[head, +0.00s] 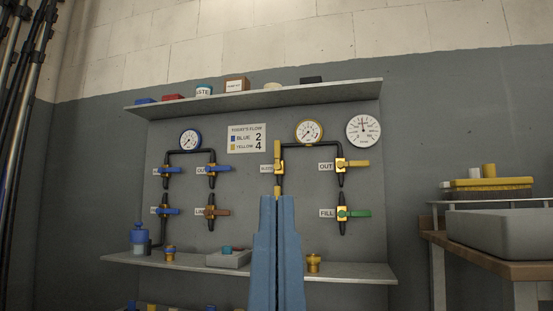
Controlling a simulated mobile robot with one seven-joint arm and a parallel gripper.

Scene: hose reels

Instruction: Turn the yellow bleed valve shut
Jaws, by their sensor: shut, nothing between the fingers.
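The yellow bleed valve (278,165) is on the grey panel, left of the yellow-side gauge, with a white label at its left that seems to read BLEED. Its long yellow handle (277,150) stands upright, in line with the pipe. My gripper (278,199) rises from the bottom middle as two blue fingers side by side, shut and empty. Its tips appear just below the bleed valve in the picture and hide what lies behind them. I cannot tell how far they are from the panel or whether they touch anything.
To the right are a yellow-handled OUT valve (350,164) and a green-handled FILL valve (352,213). Several blue and brown handles are at left. A shelf (345,92) is above, and a lower shelf (360,273) holds a brass fitting (313,262). A bench (525,269) stands right.

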